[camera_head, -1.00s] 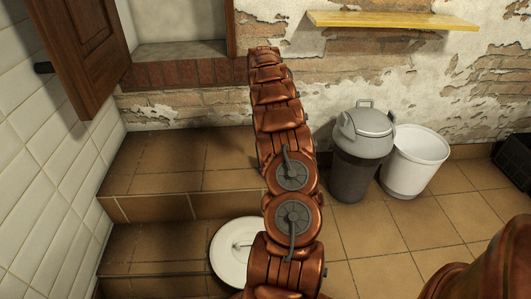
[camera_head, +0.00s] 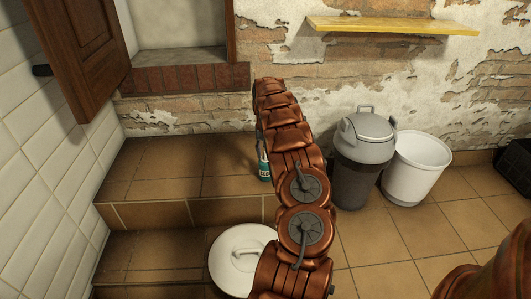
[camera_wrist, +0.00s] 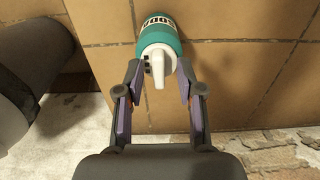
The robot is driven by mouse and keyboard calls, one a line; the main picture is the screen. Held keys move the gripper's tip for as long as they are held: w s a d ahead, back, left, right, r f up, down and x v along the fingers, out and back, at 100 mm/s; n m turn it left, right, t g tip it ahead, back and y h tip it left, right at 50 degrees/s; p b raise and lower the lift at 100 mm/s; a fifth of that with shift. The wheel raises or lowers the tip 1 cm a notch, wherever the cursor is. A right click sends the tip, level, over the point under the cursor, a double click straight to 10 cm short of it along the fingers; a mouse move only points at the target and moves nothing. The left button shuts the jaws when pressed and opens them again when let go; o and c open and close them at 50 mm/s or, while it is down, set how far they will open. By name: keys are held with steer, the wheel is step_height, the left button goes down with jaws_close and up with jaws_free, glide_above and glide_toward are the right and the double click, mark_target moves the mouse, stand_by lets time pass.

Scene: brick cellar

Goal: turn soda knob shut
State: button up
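The soda bottle is teal with a white label reading "SODA" and a white knob (camera_wrist: 158,72) at its top. In the wrist view its teal body (camera_wrist: 173,42) is at the top middle, beyond my gripper. My gripper (camera_wrist: 158,82) is open, with one finger on each side of the white knob; I cannot tell if either touches it. In the head view the teal bottle (camera_head: 264,169) shows partly behind my arm on the tiled step.
A grey lidded bin (camera_head: 362,165) and a white bucket (camera_head: 415,170) stand right of the step. A white round lid (camera_head: 240,268) is at the lower front. A wooden door (camera_head: 85,45) hangs open at the left. A yellow shelf (camera_head: 392,25) is on the wall.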

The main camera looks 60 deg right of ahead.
jaws_close()
steer(key=shift+d, duration=0.1)
stand_by(0.3)
steer(key=shift+a+r+m+p, duration=0.2)
steer(key=shift+m+p, duration=0.6)
steer(key=shift+p, duration=0.7)
steer(key=shift+m+p, duration=1.7)
steer(key=shift+m, duration=0.2)
steer(key=shift+d+f+m, duration=0.1)
steer(key=shift+f+m, duration=0.05)
steer(key=shift+m, duration=0.15)
